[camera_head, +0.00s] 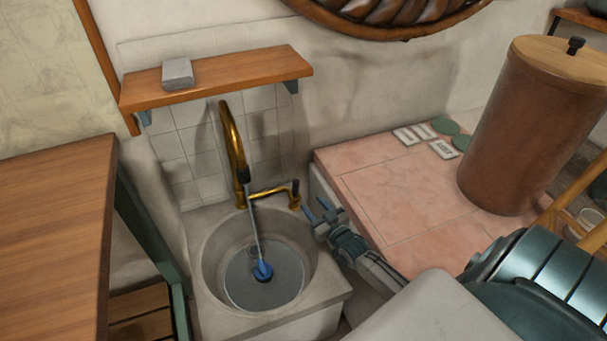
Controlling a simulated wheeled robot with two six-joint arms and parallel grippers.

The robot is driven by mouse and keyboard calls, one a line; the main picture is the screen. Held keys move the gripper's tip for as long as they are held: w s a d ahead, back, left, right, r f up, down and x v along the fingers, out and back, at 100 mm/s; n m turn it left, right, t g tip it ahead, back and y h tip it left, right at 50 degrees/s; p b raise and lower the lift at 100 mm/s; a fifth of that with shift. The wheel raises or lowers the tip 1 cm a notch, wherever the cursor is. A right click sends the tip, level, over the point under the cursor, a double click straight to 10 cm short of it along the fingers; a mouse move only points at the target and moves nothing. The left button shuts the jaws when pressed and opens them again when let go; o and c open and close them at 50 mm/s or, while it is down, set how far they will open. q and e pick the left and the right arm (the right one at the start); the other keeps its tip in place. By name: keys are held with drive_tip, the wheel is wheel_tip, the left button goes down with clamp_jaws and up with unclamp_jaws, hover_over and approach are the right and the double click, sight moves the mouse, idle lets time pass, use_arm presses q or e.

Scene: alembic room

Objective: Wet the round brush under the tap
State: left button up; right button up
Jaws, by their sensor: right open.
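A brass tap (232,140) with a curved spout stands at the back of a round stone sink (212,268). My right gripper (318,211) is open and empty, just right of the lever and above the sink's right rim. My left gripper is out of view.
A wooden shelf (225,76) with a grey block (177,73) hangs above the tap. A wooden table (55,235) stands left. The pink counter (400,200) at right holds white cards (406,137), green discs (445,126) and a tall brown lidded bin (533,130).

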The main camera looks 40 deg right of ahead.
sight(298, 188)
drive_tip(key=w+b, duration=0.1)
drive_tip(key=w, duration=0.5)
drive_tip(key=shift+r+b, duration=0.1)
drive_tip(key=shift+b, duration=0.3)
drive_tip(key=w, duration=0.3)
drive_tip(key=shift+w+d+r, duration=0.1)
drive_tip(key=shift+w, duration=0.15)
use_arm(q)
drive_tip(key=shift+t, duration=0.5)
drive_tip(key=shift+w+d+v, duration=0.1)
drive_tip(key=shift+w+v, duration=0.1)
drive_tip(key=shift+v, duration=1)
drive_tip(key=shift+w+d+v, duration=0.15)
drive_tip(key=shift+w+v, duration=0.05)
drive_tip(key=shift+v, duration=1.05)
use_arm(e)
drive_tip(key=shift+w, duration=0.5)
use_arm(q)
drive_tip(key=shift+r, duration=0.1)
use_arm(e)
clamp_jaws()
